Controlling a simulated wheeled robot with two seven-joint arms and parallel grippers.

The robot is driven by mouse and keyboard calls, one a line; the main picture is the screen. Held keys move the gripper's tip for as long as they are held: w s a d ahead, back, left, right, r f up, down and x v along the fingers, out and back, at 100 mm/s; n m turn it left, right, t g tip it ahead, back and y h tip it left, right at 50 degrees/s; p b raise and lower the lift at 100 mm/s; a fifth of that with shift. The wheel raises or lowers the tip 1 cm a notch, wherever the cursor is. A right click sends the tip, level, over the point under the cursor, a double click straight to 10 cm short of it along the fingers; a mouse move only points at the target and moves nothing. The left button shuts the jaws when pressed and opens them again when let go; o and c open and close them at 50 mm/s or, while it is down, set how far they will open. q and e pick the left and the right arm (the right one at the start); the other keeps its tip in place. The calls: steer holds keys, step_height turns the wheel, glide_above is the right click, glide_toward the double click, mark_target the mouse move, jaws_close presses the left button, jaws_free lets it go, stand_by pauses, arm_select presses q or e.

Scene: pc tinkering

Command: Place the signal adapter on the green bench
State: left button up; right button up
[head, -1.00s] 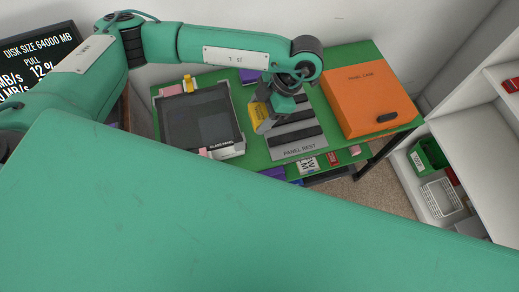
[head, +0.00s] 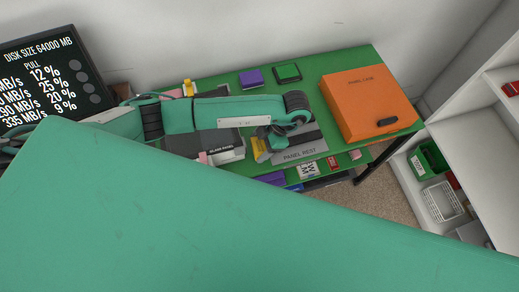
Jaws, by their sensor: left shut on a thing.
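The green bench (head: 343,63) stands against the wall, with several things on it. My left arm reaches in from the left over the bench. My left gripper (head: 268,148) is low over the front part of the bench, by the grey panel rest (head: 300,152). It is shut on a small yellow and grey piece (head: 260,150), which may be the signal adapter; I read no label on it. The arm hides most of the grip, and I cannot tell whether the piece touches the bench. My right gripper is not in view.
An orange panel case (head: 365,100) lies at the bench's right. A glass panel unit (head: 225,155) is partly under my arm. A purple block (head: 251,78) and a dark green block (head: 287,73) lie at the back. A screen (head: 50,75) stands left, shelves (head: 490,140) right.

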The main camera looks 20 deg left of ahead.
mark_target(260, 151)
arm_select(q)
steer(key=shift+f, duration=1.75)
steer(key=shift+f, duration=0.1)
steer(key=o, duration=1)
steer(key=v, duration=1.2)
steer(key=shift+s+b, duration=0.1)
steer(key=shift+b, duration=0.3)
